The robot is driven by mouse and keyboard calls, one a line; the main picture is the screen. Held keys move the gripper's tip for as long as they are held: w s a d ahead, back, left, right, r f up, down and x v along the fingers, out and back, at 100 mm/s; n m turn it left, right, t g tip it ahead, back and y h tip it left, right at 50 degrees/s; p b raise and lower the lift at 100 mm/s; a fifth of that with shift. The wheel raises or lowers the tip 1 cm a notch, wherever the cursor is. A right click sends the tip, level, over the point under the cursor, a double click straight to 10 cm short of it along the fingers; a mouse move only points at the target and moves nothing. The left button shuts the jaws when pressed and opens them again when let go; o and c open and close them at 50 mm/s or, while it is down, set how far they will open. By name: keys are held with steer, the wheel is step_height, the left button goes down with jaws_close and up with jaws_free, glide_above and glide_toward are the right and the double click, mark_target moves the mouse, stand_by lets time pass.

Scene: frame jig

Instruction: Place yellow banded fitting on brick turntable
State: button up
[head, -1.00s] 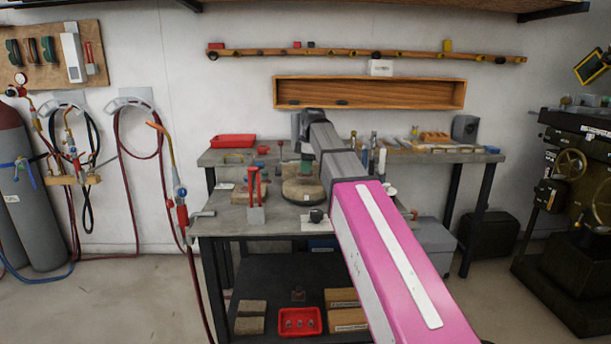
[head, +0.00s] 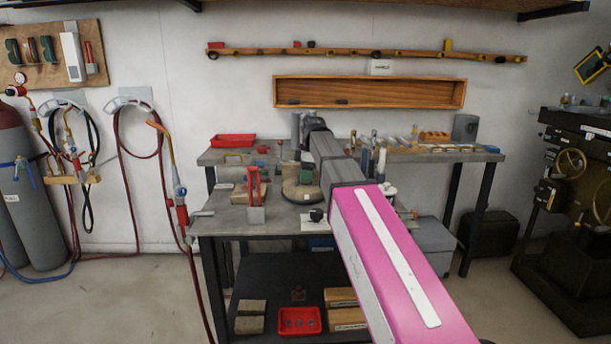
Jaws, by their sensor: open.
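The brick turntable (head: 296,194) is a round tan disc on the near bench, partly covered at its right by my arm. A small dark greenish piece (head: 305,177) shows on or just above it; I cannot make out a yellow band, so I cannot tell whether it is the fitting. My gripper (head: 308,161) is at the far end of my pink and grey arm, over the turntable. It is open, small and partly hidden by the arm, and I cannot tell whether its fingers touch anything.
A red-handled tool in a grey stand (head: 255,200) is left of the turntable. A black knob-like item on a white plate (head: 316,215) lies in front. A red tray (head: 234,140) is at the back left. Small parts and upright bottles crowd the bench at right.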

step_height(320, 180, up, 12)
steer(key=d, duration=0.1)
steer(key=shift+d, duration=0.4)
stand_by(0.3)
